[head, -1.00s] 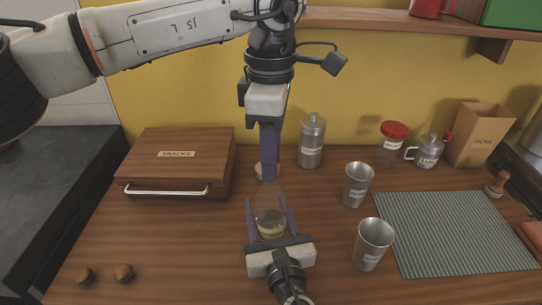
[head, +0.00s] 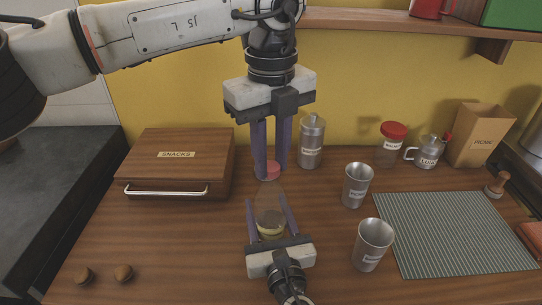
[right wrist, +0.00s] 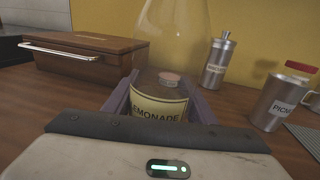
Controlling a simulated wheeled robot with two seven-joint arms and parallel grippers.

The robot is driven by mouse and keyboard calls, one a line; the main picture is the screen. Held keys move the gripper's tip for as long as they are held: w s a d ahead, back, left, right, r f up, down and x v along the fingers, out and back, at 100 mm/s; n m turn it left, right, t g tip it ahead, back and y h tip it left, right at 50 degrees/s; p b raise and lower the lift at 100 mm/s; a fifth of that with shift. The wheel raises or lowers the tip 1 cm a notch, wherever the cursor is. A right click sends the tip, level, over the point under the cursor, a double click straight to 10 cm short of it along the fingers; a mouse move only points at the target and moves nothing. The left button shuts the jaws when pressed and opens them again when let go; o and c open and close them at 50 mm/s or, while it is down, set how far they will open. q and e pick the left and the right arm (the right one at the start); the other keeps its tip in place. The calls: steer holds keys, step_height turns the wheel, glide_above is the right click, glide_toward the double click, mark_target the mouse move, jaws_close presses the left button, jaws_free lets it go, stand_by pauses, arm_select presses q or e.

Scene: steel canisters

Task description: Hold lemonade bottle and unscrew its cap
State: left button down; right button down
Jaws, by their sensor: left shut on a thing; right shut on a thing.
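The lemonade bottle (head: 269,205) stands upright on the wooden counter, clear glass with a yellow label that reads LEMONADE in the right wrist view (right wrist: 158,110). My right gripper (head: 270,208) is shut on the bottle's body from the near side, one finger on each side. The pink-red cap (head: 268,171) is at the top of the bottle. My left gripper (head: 269,177) points straight down from above and is shut on the cap, a finger on either side. Whether the cap is still threaded on the neck cannot be told.
A wooden SNACKS box (head: 180,160) stands at left. A steel canister (head: 311,143) stands behind, and two steel cups (head: 356,187) (head: 372,246) stand close on the right. A striped mat (head: 450,235) lies further right. Two round knobs (head: 84,275) (head: 123,273) lie front left.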

mark_target(272, 166)
arm_select(q)
steer(key=n, duration=0.7)
steer(key=shift+r, duration=0.25)
steer(key=shift+r, duration=0.9)
steer(key=shift+r, duration=2)
arm_select(e)
steer(key=c, duration=0.7)
jaws_free()
